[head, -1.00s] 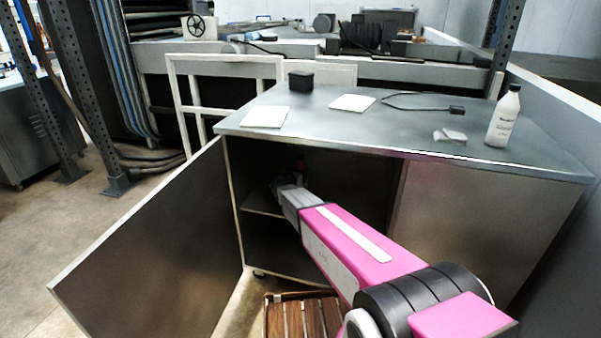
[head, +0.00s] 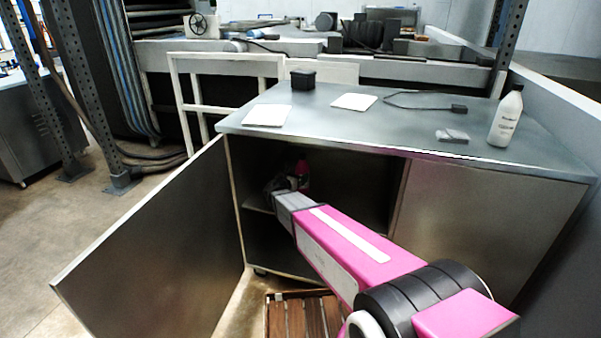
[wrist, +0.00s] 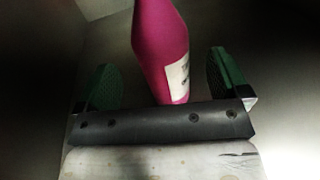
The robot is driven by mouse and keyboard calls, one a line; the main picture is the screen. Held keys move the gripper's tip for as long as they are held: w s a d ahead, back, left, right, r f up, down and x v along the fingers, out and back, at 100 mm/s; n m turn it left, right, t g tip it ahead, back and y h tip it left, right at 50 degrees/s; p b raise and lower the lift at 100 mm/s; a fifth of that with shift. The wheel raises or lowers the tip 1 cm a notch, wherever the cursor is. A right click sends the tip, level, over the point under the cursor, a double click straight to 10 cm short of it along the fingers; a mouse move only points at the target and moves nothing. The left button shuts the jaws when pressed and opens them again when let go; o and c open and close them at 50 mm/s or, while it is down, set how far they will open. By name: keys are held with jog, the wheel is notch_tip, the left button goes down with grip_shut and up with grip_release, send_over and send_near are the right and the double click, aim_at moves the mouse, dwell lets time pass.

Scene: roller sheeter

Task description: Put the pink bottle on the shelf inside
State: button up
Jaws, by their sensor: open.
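The pink bottle (wrist: 163,45) with a white label stands between the two green finger pads of my gripper (wrist: 165,88) in the wrist view. A gap shows on both sides of the bottle, so my gripper is open around it. In the head view the bottle (head: 302,170) shows as a small pink shape inside the open cabinet, just past the end of my arm. The inner shelf (head: 258,203) is partly hidden by my arm. The bottle's base is hidden in both views.
The cabinet door (head: 150,245) stands wide open at the left. The metal cabinet top (head: 330,123) holds a white bottle (head: 506,117), a black box (head: 303,80) and white sheets. A wooden slatted crate (head: 300,315) is on the floor in front.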

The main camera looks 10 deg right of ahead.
jog(key=v, duration=0.6)
jog(key=s+d+f+m+g, duration=0.1)
jog(key=s+d+m+g, duration=0.2)
jog(key=s+d+m, duration=0.1)
jog(key=s+d+f+m+g+y, duration=0.1)
jog(key=s+d+f+m+g, duration=0.1)
jog(key=s+d+m+g, duration=0.1)
jog(key=s+d+f+m+g, duration=0.1)
jog(key=s+d+m+g, duration=0.2)
jog(key=s+d+m, duration=0.3)
jog(key=shift+d+f+m+g, duration=0.15)
jog(key=shift+d+m, duration=0.2)
jog(key=shift+m, duration=0.3)
jog(key=shift+d+f+m+g, duration=0.15)
jog(key=shift+d+m, duration=0.15)
jog(key=shift+m, duration=0.35)
jog(key=s+m+g+y, duration=0.4)
jog(key=s+m+y, duration=0.5)
jog(key=s+m, duration=0.4)
jog(key=shift+s+a+f+g, duration=0.25)
jog(key=shift+a+g, duration=0.05)
